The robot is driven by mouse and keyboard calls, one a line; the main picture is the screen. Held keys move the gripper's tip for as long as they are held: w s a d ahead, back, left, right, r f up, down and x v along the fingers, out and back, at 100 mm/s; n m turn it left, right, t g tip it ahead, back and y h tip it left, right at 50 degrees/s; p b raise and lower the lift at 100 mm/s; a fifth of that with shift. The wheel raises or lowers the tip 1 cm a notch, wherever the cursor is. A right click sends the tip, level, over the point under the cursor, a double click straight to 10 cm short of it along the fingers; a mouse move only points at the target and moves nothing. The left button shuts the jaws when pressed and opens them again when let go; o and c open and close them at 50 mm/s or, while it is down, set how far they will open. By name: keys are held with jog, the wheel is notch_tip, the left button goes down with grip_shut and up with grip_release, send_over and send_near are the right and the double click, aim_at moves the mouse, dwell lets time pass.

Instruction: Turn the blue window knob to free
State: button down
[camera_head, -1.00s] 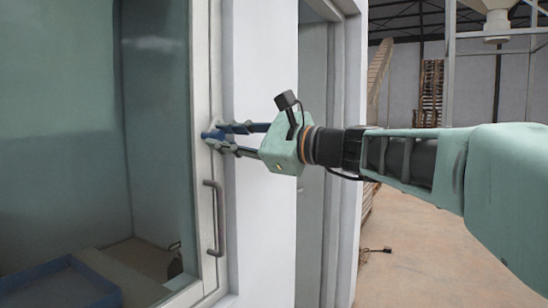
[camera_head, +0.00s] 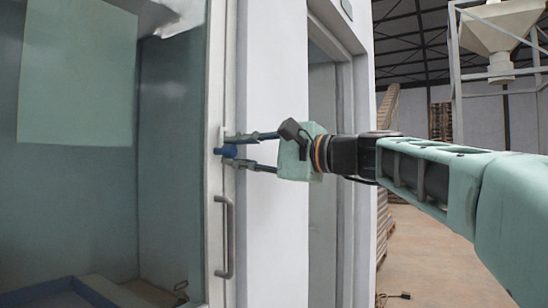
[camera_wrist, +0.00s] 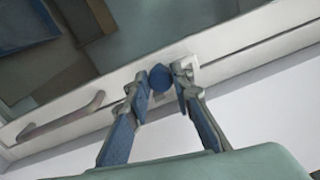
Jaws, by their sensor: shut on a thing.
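The blue window knob (camera_head: 228,151) sits on the white window frame, above the grey pull handle (camera_head: 224,237). My gripper (camera_head: 236,151) reaches in from the right, and its two fingers are shut on the knob, one above and one below it in the head view. In the wrist view the round blue knob (camera_wrist: 160,77) lies between the two fingertips (camera_wrist: 158,84). A small white mount shows behind it. The fingers hide part of the knob's sides, and I cannot read its angle.
The window glass (camera_head: 170,150) fills the left, with a blue tray (camera_head: 60,292) behind it. A pale wall (camera_head: 272,220) and a doorway stand right of the frame. A hopper (camera_head: 497,30) on a metal stand is at the far right.

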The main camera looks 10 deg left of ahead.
dwell(0.4)
jog(key=c, duration=1.7)
grip_release()
jog(key=v, duration=0.7)
jog(key=shift+s+d, duration=0.1)
jog(key=shift+d, duration=0.15)
